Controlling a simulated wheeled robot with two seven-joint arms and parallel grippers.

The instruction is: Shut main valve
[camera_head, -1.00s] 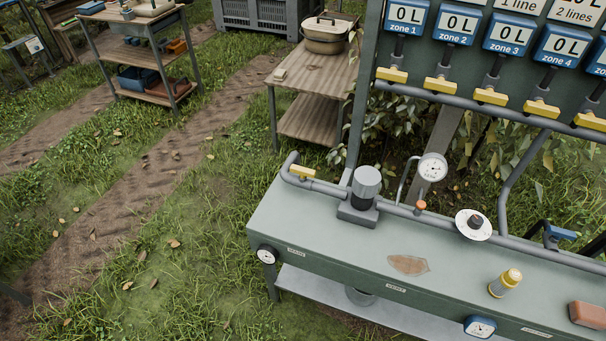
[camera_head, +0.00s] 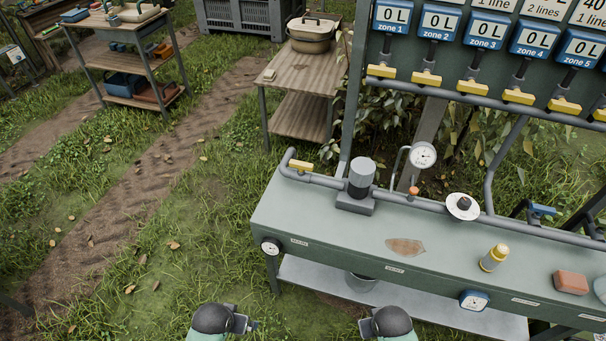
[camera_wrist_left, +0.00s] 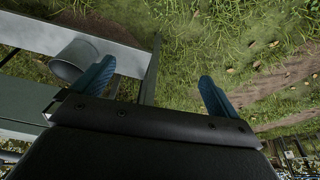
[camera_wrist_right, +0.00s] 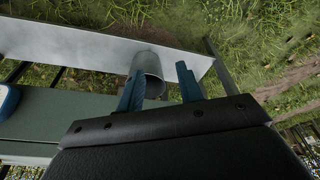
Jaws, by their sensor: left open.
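A pipe runs along the back of the green bench (camera_head: 340,235). A yellow lever handle (camera_head: 300,165) sits on its left end, lying along the pipe. A blue-handled valve (camera_head: 543,210) is on the pipework at the right. I cannot read which one is the main valve. My left gripper (camera_wrist_left: 155,85) is open and empty, its blue fingers wide apart. My right gripper (camera_wrist_right: 160,82) is open and empty, its fingers closer together. In the head view both arms show low, in front of the bench and apart from both handles; their fingers are hardly visible there.
A grey filter (camera_head: 361,180), a pressure gauge (camera_head: 423,156) and a white disc (camera_head: 463,207) stand along the pipe. A yellow-capped bottle (camera_head: 494,258) and a brick-red block (camera_head: 571,282) lie on the bench. Several yellow zone handles (camera_head: 426,79) hang above.

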